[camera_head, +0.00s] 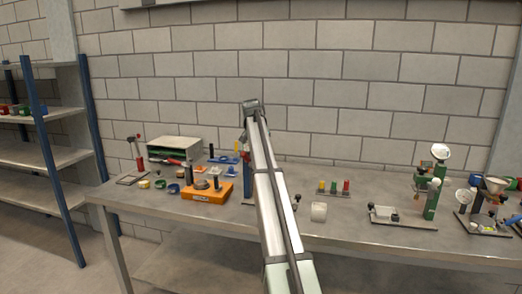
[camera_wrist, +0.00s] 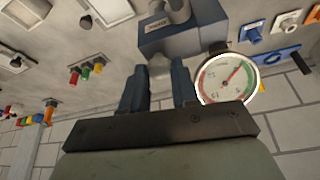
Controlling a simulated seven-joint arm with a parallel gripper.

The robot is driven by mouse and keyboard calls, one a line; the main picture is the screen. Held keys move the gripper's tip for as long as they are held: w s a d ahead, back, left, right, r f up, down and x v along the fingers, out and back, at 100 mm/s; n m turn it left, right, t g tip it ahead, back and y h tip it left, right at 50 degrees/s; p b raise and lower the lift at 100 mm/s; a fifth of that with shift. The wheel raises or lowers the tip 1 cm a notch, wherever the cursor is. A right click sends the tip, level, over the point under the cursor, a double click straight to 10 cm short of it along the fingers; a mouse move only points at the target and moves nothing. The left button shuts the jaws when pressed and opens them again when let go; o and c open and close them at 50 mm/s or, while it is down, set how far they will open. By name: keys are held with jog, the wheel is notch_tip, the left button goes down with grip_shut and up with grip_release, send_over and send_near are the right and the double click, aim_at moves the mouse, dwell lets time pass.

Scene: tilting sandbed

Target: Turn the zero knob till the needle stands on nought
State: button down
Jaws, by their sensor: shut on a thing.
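In the wrist view my gripper (camera_wrist: 159,78) has its two dark fingers around a small grey part, apparently the zero knob (camera_wrist: 160,66), below a blue-grey housing (camera_wrist: 170,42) with a small label. The fingers hide much of the knob. Beside the right finger is a round white dial (camera_wrist: 228,79) with red and green bands. Its needle (camera_wrist: 234,74) points up and to the right in the picture. The marks are too small and tilted to read surely, so I cannot tell where nought lies. In the head view my arm hides the gripper and the dial.
On the bench (camera_head: 345,228), an orange block (camera_head: 208,193) with knobs stands left of my arm. A white roll (camera_head: 318,211) and a rack of coloured pegs (camera_head: 333,188) stand to the right. A green stand (camera_head: 433,199) is farther right. Bare bench lies around the roll.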

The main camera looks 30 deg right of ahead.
jog(key=shift+m, duration=0.4)
jog(key=c, duration=0.9)
grip_release()
jog(key=shift+o, duration=0.2)
jog(key=v, duration=1.4)
jog(key=shift+w, duration=0.25)
jog(key=shift+a+f, duration=0.1)
